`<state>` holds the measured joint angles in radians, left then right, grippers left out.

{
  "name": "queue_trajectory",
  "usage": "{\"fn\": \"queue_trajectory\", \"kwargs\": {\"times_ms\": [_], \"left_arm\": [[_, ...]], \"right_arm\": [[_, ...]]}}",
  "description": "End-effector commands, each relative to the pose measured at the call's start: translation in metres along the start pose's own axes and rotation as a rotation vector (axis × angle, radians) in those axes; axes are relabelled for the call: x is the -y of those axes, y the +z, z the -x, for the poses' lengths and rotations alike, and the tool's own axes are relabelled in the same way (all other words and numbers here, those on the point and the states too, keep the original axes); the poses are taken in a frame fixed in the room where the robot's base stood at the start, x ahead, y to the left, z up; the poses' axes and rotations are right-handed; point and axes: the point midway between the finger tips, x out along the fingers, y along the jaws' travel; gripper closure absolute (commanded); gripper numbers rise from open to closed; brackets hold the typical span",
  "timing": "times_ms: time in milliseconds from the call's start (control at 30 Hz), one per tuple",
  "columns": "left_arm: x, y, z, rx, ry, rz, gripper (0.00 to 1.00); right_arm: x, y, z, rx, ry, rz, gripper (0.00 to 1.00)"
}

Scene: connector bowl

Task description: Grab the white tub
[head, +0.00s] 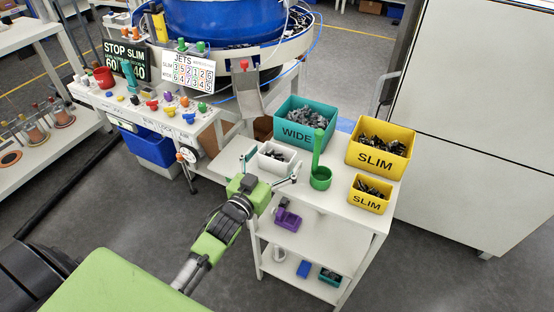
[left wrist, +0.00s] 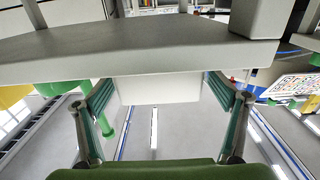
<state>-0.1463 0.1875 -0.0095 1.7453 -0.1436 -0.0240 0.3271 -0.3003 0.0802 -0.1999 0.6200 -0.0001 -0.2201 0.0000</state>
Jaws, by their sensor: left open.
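The white tub (head: 271,166) stands on the top of the white cart, with dark small parts inside. My left gripper (head: 270,165) is open at the near side of the tub, with one finger toward each end of it. In the left wrist view the picture is upside down, and the white tub (left wrist: 160,88) shows between the two open fingers of my left gripper (left wrist: 161,95). Whether the fingers touch the tub I cannot tell. My right gripper is not in view.
A green scoop holder (head: 320,178) stands just right of the tub. A teal WIDE bin (head: 296,133) is behind it, and yellow SLIM bins (head: 376,160) (head: 366,200) are at the right. The cart's lower shelves (head: 300,240) hold small items. A metal chute (head: 250,98) is behind left.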

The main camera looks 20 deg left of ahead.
Motion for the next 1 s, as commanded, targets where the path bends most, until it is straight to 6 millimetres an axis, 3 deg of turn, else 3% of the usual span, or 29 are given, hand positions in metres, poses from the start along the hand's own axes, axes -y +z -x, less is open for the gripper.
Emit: {"fn": "queue_trajectory", "kwargs": {"times_ms": [100,367,533,1000], "left_arm": [[-0.0007,-0.0001,-0.0106,0.0,0.001,0.0,0.11],[-0.0007,0.0011,-0.0124,0.001,0.0,0.0,0.11],[-0.0006,0.001,-0.0122,0.001,0.0,0.001,0.53],[-0.0004,-0.0073,-0.0125,-0.002,0.0,0.0,0.54]], "right_arm": [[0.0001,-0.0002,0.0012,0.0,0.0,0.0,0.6],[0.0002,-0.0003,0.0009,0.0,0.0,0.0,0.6],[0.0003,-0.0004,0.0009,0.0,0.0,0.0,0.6],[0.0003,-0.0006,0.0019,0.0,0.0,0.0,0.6]]}}
